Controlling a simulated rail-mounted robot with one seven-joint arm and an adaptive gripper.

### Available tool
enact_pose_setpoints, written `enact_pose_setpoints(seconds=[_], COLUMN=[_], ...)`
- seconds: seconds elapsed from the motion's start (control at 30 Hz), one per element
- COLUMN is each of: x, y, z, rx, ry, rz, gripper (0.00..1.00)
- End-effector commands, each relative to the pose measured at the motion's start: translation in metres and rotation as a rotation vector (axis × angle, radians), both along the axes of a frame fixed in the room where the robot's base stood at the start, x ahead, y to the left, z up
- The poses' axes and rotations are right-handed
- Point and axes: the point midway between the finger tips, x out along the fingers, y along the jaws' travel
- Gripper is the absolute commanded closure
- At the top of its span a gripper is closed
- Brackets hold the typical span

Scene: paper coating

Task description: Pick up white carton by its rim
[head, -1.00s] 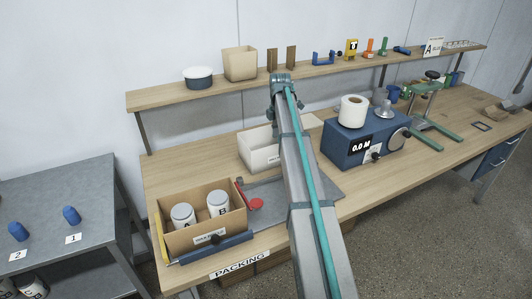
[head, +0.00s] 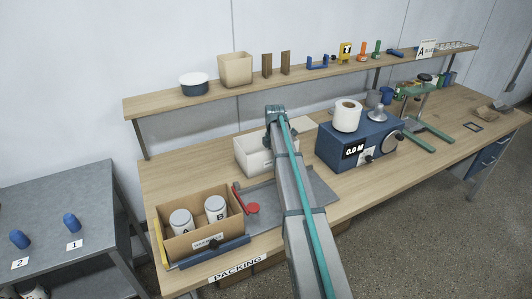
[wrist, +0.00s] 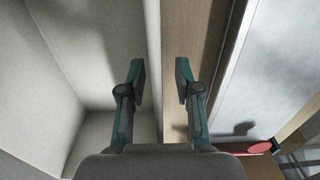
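The white carton (head: 250,163) is an open-topped box standing at the back of the packing bench, partly hidden behind my arm in the head view. In the wrist view its pale inside (wrist: 70,50) fills the left half, and its rim (wrist: 153,45) runs up the middle. My gripper (wrist: 160,78) is open, with one finger over the carton's inside and the other over the bench side. The rim passes between the fingers in the picture; I see no contact. How far the fingertips reach below the rim is unclear. The fingertips are hidden in the head view.
A cardboard box (head: 229,228) with jars A and B stands at front left. A blue machine (head: 335,149) with a white roll stands right of my arm. A shelf (head: 215,97) spans behind.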

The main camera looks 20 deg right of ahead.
Motion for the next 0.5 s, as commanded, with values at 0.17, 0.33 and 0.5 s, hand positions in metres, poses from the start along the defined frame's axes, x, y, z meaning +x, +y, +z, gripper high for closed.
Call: enact_pose_setpoints(seconds=[0.17,0.33,0.5], x=[0.0001,0.0000,0.0000], y=[0.0000,0.0000,0.0000], z=[-0.0003,-0.0001,-0.0001], rx=[0.000,0.000,0.000], ry=[0.000,0.000,0.000], rz=[0.000,0.000,0.000], gripper=[0.68,0.97,1.00])
